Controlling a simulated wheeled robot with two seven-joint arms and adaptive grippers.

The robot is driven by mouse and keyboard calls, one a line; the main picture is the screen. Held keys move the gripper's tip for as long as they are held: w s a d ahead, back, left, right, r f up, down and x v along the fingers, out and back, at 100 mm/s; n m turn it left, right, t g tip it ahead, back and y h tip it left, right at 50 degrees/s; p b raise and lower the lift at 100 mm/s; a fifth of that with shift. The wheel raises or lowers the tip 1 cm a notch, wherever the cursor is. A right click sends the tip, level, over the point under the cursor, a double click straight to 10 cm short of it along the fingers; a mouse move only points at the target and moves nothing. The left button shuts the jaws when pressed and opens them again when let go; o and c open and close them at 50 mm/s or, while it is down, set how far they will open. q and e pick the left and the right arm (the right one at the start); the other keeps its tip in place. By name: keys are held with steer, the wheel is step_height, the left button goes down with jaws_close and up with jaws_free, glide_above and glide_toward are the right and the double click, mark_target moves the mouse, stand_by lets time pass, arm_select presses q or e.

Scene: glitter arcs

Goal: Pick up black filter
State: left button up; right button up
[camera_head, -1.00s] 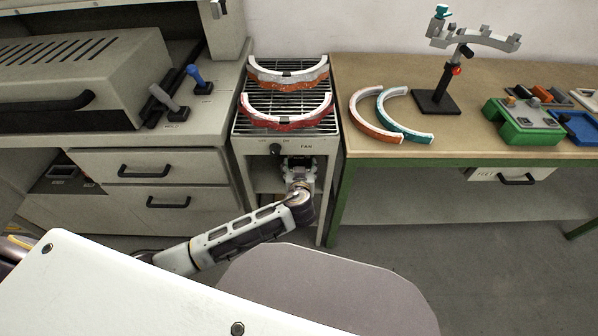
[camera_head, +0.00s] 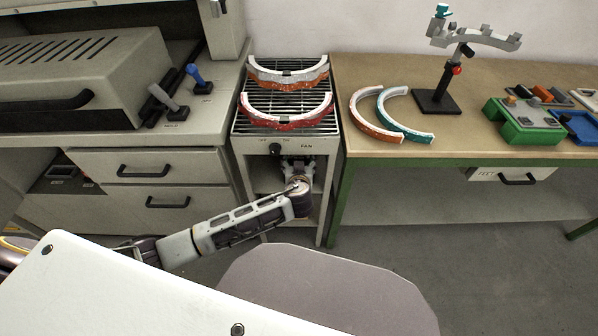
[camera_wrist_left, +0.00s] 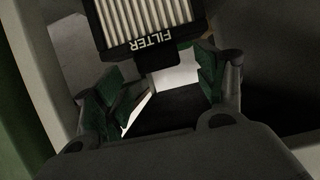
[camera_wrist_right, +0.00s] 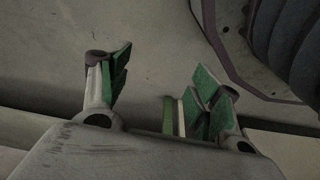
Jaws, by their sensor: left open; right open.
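The black filter (camera_wrist_left: 150,42) shows in the left wrist view at the top, with pale pleats, a black frame marked FILTER and a small black tab at its near edge. My left gripper (camera_wrist_left: 155,88) is open, its green-padded fingers on either side of the tab. I cannot tell whether they touch it. In the head view my left gripper (camera_head: 297,172) reaches into the opening under the fan rack, where the filter cannot be made out. My right gripper (camera_wrist_right: 165,88) is open and empty in the right wrist view, away from the filter.
The fan rack (camera_head: 243,125) carries a red arc (camera_head: 287,118) and an orange-and-white arc (camera_head: 290,78). A drawer cabinet (camera_head: 85,207) stands left of it. The green-legged table (camera_head: 385,82) on the right holds two more arcs, a stand and trays.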

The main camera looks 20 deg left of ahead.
arm_select(q)
steer(key=shift+w+a+f, duration=0.2)
steer(key=shift+w+f, duration=0.1)
steer(key=shift+w, duration=0.35)
steer(key=shift+c, duration=0.3)
steer(key=c, duration=1.5)
